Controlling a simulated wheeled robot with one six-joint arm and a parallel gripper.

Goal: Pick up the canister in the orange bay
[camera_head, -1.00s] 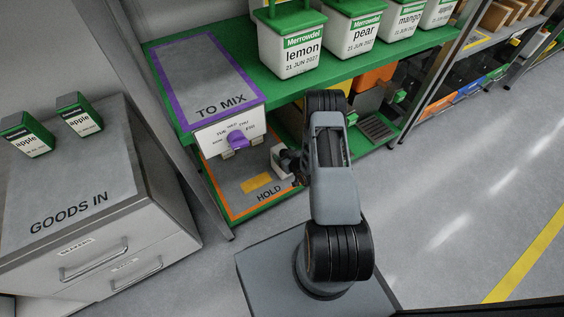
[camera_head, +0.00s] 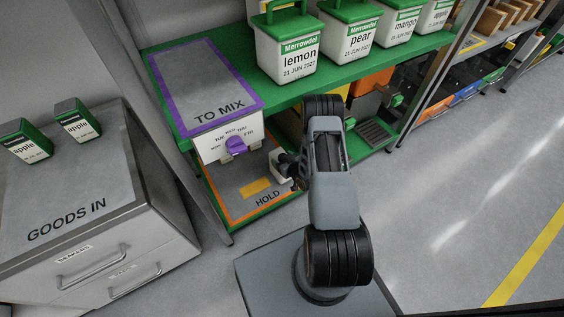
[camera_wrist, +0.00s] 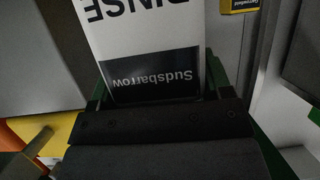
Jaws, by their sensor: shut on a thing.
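The orange bay (camera_head: 226,211) is an orange-edged grey mat marked HOLD, on the low green shelf. A white canister (camera_head: 279,171) shows at its right side, partly hidden by my arm. In the wrist view the canister (camera_wrist: 145,45) fills the upper middle. Its white label reads RINSE over a dark Sudsbarrow band, upside down, with green at its edges. My gripper (camera_head: 290,165) is shut on the canister near the band end. I cannot tell whether the canister's base touches the mat.
The green shelf above carries the purple-edged TO MIX mat (camera_head: 200,75) and several white tubs, including lemon (camera_head: 285,62). A yellow patch (camera_head: 257,185) lies on the HOLD mat. GOODS IN cabinet (camera_head: 75,205) stands left; right floor is clear.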

